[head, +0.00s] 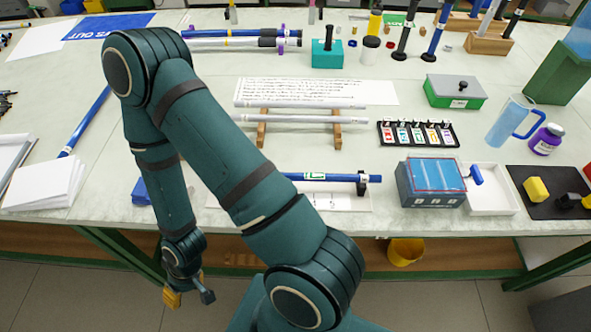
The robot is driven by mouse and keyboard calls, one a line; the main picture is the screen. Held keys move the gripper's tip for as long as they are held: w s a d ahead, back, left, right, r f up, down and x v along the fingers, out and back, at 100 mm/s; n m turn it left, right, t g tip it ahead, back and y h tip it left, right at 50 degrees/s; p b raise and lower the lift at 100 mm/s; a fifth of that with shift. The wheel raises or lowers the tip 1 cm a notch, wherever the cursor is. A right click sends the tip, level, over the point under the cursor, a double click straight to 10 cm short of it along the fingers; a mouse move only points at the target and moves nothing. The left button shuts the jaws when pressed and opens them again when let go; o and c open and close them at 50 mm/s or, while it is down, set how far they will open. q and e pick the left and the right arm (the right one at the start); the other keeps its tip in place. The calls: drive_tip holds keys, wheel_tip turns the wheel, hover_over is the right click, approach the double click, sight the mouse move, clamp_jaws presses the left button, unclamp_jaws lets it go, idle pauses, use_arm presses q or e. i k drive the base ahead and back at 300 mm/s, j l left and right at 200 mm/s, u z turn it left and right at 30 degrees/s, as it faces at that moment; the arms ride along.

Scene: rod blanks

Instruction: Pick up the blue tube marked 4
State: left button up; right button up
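One blue tube (84,124) lies slanted on the left of the table, with a pale band near its lower end. Another blue tube (335,178) lies crosswise near the front edge, with a green-and-white label and a dark end; my arm hides its left part. I cannot read a 4 on either. My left gripper (190,298) hangs in front of the table, below its front edge, with its fingers apart and nothing between them. It touches no tube. My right gripper is not in view.
Pale rods (300,118) lie on wooden supports mid-table. A grey-blue box (430,184) and a white tray (492,190) stand at the front right. Paper stacks (45,184) lie at the left. A yellow bucket (404,252) is under the table. More tubes lie at the back.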

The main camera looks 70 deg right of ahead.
sight(305, 176)
drive_tip(key=k+z, duration=0.2)
drive_tip(key=k, duration=0.45)
drive_tip(key=z, duration=1.55)
drive_tip(key=i+j, duration=0.1)
drive_tip(key=j, duration=0.35)
drive_tip(key=i+j, duration=0.1)
drive_tip(key=j, duration=0.3)
drive_tip(key=j+z, duration=0.15)
drive_tip(key=z, duration=0.2)
drive_tip(key=j+z, duration=0.15)
drive_tip(key=z, duration=0.2)
drive_tip(key=j+z, duration=0.15)
drive_tip(key=z, duration=0.2)
